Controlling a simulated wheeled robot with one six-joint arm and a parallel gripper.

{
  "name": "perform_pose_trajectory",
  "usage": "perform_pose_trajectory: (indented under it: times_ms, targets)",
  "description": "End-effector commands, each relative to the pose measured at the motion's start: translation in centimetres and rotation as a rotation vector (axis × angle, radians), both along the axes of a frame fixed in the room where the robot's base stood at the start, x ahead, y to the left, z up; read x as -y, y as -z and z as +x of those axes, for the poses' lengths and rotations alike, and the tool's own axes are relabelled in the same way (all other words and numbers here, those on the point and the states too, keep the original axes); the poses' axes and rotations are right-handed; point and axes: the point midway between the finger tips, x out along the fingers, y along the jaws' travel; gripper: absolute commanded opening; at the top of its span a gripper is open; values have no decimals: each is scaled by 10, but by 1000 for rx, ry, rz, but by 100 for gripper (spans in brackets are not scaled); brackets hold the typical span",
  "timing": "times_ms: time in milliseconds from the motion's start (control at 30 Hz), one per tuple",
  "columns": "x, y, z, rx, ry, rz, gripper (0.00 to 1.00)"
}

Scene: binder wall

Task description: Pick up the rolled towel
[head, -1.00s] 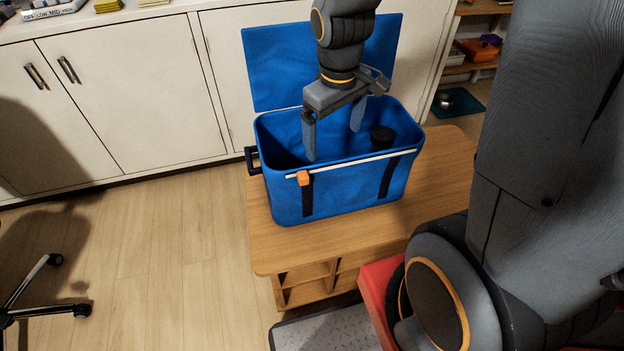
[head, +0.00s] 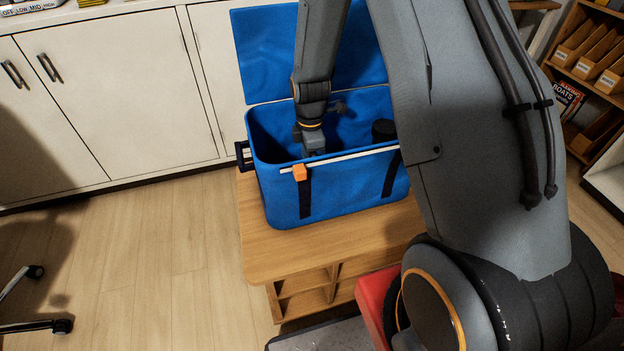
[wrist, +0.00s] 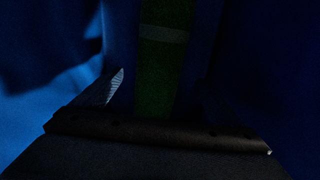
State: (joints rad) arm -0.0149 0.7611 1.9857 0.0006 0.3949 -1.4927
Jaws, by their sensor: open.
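My gripper (head: 313,142) reaches down into the open blue cooler (head: 340,190); its fingertips are hidden behind the front wall in the head view. In the dark wrist view, a long green thing with a paler band, which looks like the rolled towel (wrist: 163,65), runs upright in the picture between the jaws. The gripper (wrist: 160,92) is open around its line. The left finger is faintly lit; the right one is lost in shadow. I cannot tell whether either finger touches the towel. The towel does not show in the head view.
The cooler stands on a wooden table (head: 275,250), its blue lid (head: 265,50) raised behind. A black cylinder (head: 384,130) is inside at the right. White cabinets (head: 100,90) stand behind. Open floor lies left.

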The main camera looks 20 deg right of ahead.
Motion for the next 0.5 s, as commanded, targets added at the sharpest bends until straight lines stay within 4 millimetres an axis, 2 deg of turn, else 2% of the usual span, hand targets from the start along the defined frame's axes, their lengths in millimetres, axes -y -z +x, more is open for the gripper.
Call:
perform_pose_trajectory:
  times_ms: [500]
  targets:
    - [5, 55, 5, -1, 2, 0, 93]
